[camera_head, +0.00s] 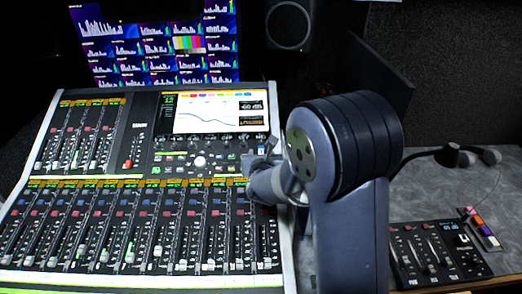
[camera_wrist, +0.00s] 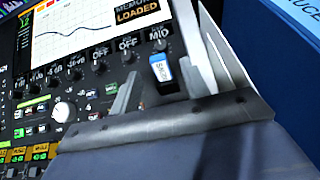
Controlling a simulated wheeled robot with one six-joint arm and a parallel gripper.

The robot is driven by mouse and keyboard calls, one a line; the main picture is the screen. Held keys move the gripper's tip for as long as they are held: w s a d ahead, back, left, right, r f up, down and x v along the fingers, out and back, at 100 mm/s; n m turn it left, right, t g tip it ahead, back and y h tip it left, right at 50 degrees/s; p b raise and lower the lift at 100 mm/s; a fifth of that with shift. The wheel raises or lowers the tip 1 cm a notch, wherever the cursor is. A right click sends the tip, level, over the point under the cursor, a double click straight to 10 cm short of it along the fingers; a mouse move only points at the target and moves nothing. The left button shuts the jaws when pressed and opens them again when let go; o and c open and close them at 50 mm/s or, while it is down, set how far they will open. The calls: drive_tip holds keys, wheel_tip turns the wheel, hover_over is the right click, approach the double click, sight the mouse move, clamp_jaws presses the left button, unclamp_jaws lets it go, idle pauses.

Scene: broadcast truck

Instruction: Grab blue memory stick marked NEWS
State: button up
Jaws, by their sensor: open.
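A small blue memory stick (camera_wrist: 163,72) with a black end and a white label stands at the mixing console's upper right, below the knob row, in the wrist view. Dark letters run along its label, too small to read surely. My gripper (camera_wrist: 163,50) is open, with one finger to the left of the stick and one to its right. The stick appears between the fingers, and I see no contact. In the head view my gripper (camera_head: 257,160) is low at the console's right edge, partly hidden by my arm. A small blue and white spot there may be the stick.
The mixing console (camera_head: 140,175) has many raised faders and knobs close to my gripper. Its screen (camera_head: 205,112) rises behind. To the right, a grey desk (camera_head: 430,195) holds a small control panel (camera_head: 435,250), a headset (camera_head: 455,155) and several coloured small items (camera_head: 481,228).

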drive_tip(key=shift+x, duration=1.2)
drive_tip(key=shift+c, duration=0.5)
clamp_jaws()
